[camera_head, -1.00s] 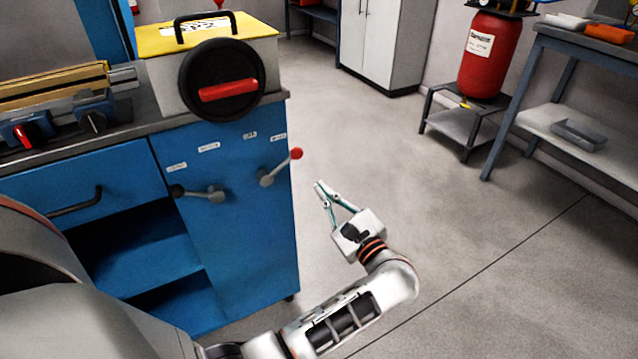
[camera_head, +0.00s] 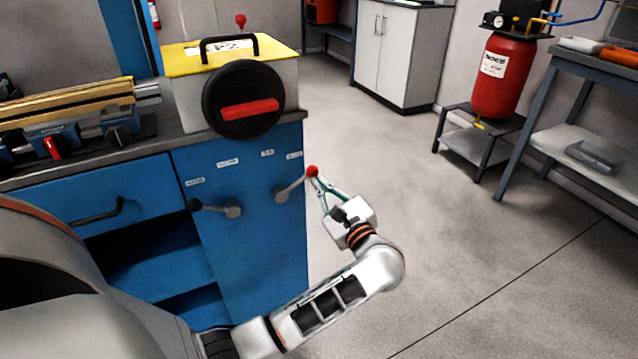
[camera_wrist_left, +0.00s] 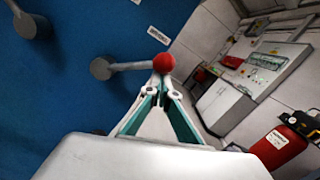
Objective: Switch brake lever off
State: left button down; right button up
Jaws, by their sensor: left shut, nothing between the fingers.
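Two levers are mounted on the blue cabinet front (camera_head: 245,265). The right lever (camera_head: 293,187) has a grey arm tilted up to the right, ending in a red ball knob (camera_head: 312,171). The left lever (camera_head: 215,208) has a black knob and points left. The small labels above them are too small to read, so I cannot tell which is the brake lever. My left gripper (camera_head: 321,192) is shut and empty, with its fingertips at the red knob. In the left wrist view the fingertips (camera_wrist_left: 162,86) are just below the red knob (camera_wrist_left: 163,62); contact is unclear. My right gripper is not visible.
A box with a black disc and red handle (camera_head: 249,107) stands on the cabinet top above the levers. A drawer handle (camera_head: 97,212) sticks out at left. A red tank (camera_head: 500,80) stands on a low stand at right.

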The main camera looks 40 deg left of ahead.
aim_at(311, 176)
pick_arm(q)
jog(key=shift+s+n, duration=0.1)
jog(key=shift+n, duration=0.2)
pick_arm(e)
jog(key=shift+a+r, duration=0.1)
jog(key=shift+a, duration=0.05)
